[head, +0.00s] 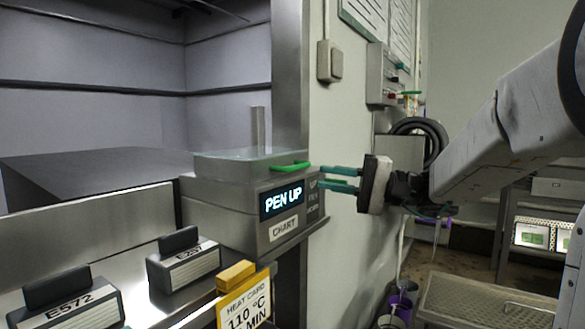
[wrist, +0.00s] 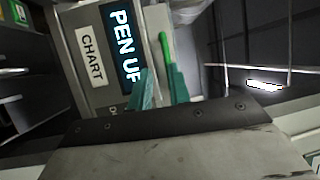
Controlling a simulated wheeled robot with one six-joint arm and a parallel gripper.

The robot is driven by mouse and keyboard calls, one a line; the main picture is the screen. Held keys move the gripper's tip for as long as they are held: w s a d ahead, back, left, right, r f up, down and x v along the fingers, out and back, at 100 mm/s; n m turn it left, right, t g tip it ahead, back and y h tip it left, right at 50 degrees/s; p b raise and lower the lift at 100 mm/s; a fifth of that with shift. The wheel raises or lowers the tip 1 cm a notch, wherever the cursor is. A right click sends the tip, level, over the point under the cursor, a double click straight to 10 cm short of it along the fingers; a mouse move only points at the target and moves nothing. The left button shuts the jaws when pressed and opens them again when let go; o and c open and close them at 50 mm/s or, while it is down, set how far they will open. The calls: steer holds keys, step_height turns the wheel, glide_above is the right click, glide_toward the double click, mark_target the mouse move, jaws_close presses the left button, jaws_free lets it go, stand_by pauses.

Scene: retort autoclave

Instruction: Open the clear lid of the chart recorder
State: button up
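The chart recorder (head: 240,215) is a grey metal box with a "PEN UP" display (head: 283,201) and a "CHART" label. Its clear lid (head: 235,163) lies flat and closed on top, with a green handle (head: 290,166) at its front edge. In the wrist view the recorder front (wrist: 78,45) and green handle (wrist: 165,47) show ahead of the fingers. My gripper (head: 322,176) has two teal fingers, held apart with nothing between them. It is just right of the handle, pointing at it, seemingly not touching. In the wrist view the right finger (wrist: 176,84) lines up with the handle.
A yellow-topped heat card (head: 243,300) and two dark-handled labelled blocks, E572 (head: 70,303) and another (head: 184,266), stand in front of the recorder. A steel post (head: 304,70) rises behind it. A wall switch (head: 330,62) and control box (head: 385,75) are on the wall to the right.

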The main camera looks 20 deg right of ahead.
mark_target(303, 167)
steer(key=shift+t, duration=0.5)
steer(key=x, duration=0.5)
steer(key=w+x, duration=0.1)
steer(key=x, duration=0.1)
steer(key=shift+d+r, duration=0.2)
steer(key=shift+r, duration=0.2)
jaws_close()
